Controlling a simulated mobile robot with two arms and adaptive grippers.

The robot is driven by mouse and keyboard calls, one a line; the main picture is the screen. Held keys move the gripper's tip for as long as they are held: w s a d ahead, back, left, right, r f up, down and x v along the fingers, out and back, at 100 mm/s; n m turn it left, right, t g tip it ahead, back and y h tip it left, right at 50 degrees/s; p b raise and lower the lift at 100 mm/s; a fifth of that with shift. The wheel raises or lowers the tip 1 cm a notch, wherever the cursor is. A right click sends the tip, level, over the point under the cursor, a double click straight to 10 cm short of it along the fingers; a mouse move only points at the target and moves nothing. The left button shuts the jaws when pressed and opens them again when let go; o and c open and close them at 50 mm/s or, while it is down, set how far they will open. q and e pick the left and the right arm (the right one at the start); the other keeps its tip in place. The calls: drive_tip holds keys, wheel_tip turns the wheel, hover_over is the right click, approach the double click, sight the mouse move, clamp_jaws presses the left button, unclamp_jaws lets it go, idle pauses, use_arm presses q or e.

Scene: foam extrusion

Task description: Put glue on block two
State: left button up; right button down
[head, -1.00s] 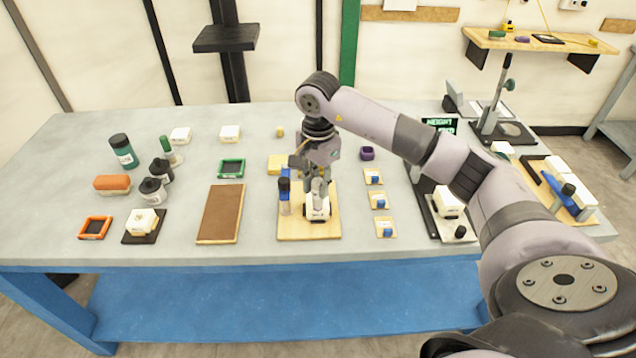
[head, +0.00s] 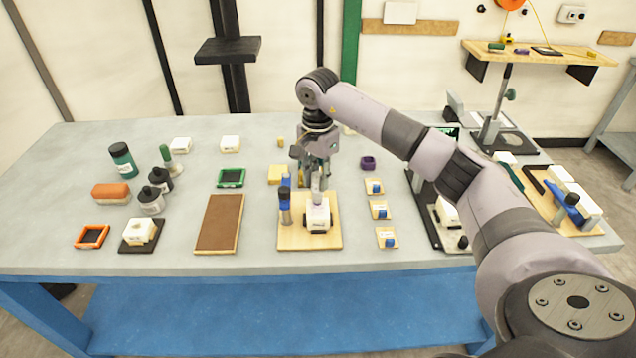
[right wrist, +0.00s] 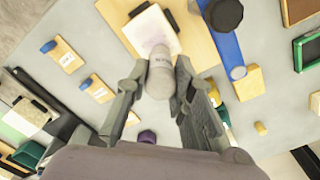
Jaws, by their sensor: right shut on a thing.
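A white block (head: 318,217) with a dark lower part sits on the light wooden board (head: 328,241) at the middle of the table. My right gripper (head: 317,176) is just behind and above it, shut on a pale grey bottle (right wrist: 160,75). In the right wrist view the bottle sits between the fingers, its far end over the white block (right wrist: 149,28); I cannot tell whether they touch. Which white block is block two is not clear. My left gripper is not in view.
A blue upright tool with a dark top (head: 285,207) stands on the board, left of the block. A brown mat (head: 219,224) lies farther left. Small wooden cards with blue parts (head: 380,209) lie to the right. Another white block (head: 140,231) sits on a black pad.

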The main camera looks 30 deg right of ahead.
drive_tip(key=shift+w+d, duration=0.4)
drive_tip(key=shift+w, duration=0.2)
drive_tip(key=shift+s+a+f, duration=0.1)
drive_tip(key=shift+s+a, duration=0.45)
drive_tip(key=shift+s, duration=0.3)
drive_tip(key=shift+s+a, duration=0.5)
drive_tip(key=shift+s, duration=0.3)
drive_tip(key=shift+s+a, duration=0.35)
drive_tip(key=shift+s, duration=0.3)
drive_tip(key=shift+s+a, duration=0.35)
drive_tip(key=shift+s, duration=0.25)
drive_tip(key=shift+w+r+p, duration=0.1)
drive_tip(key=shift+r+p, duration=0.7)
drive_tip(key=shift+r, duration=0.1)
drive_tip(key=shift+r+p, duration=1.45)
drive_tip(key=shift+r, duration=1.25)
